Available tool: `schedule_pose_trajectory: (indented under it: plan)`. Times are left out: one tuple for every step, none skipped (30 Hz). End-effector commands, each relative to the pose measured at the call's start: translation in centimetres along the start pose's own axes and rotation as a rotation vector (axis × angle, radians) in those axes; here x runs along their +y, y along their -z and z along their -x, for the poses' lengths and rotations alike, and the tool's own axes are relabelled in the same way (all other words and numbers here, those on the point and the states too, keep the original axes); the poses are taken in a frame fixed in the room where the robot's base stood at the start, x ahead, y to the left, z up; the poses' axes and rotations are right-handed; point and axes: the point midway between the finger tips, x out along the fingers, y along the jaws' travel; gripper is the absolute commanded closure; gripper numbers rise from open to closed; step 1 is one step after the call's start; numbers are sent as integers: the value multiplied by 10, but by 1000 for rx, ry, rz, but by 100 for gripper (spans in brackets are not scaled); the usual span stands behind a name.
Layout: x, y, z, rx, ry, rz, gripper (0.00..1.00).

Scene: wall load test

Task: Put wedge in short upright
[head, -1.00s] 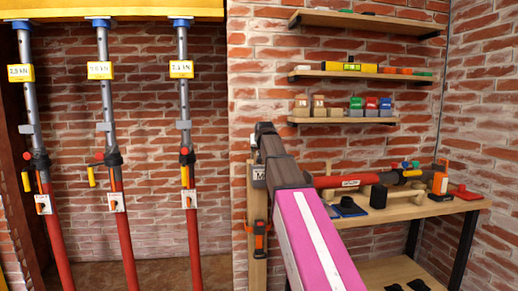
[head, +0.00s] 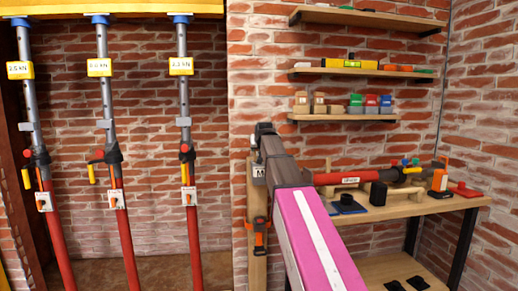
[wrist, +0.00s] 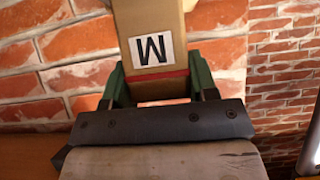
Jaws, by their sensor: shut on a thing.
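A tall wooden upright (head: 257,200) marked M stands against the brick wall, left of the workbench. My gripper (head: 265,130) is at its top, at the end of my arm reaching up from the bottom of the head view. In the wrist view, the green fingers of my gripper (wrist: 158,88) close on both sides of the wooden piece (wrist: 150,25) with the upside-down M label, near a red line. The ends of this piece are not fully visible. I cannot make out a wedge or an upright marked as short.
Several red-and-grey props (head: 110,170) with yellow kN labels stand at the left under a yellow beam (head: 120,8). A workbench (head: 400,208) with tools is at the right, below wall shelves (head: 345,117). An orange clamp (head: 260,235) is on the upright.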

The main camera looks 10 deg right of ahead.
Motion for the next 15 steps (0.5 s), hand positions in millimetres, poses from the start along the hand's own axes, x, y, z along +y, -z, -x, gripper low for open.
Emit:
schedule_pose_trajectory:
  plan:
    - [0, 0, 0, 0, 0, 0, 72]
    - [0, 0, 0, 0, 0, 0, 72]
    - [0, 0, 0, 0, 0, 0, 72]
    - [0, 0, 0, 0, 0, 0, 72]
    - [0, 0, 0, 0, 0, 0, 72]
    - [0, -1, -1, 0, 0, 0, 72]
    - [0, -2, -1, 0, 0, 0, 72]
    - [0, -2, -1, 0, 0, 0, 72]
    - [0, -3, -2, 0, 0, 0, 72]
    - [0, -4, -2, 0, 0, 0, 72]
    - [0, -4, -3, 0, 0, 0, 72]
    - [0, -5, -4, 0, 0, 0, 72]
    - [0, -6, -4, 0, 0, 0, 72]
    - [0, -6, -4, 0, 0, 0, 72]
    - [0, -7, -5, 0, 0, 0, 72]
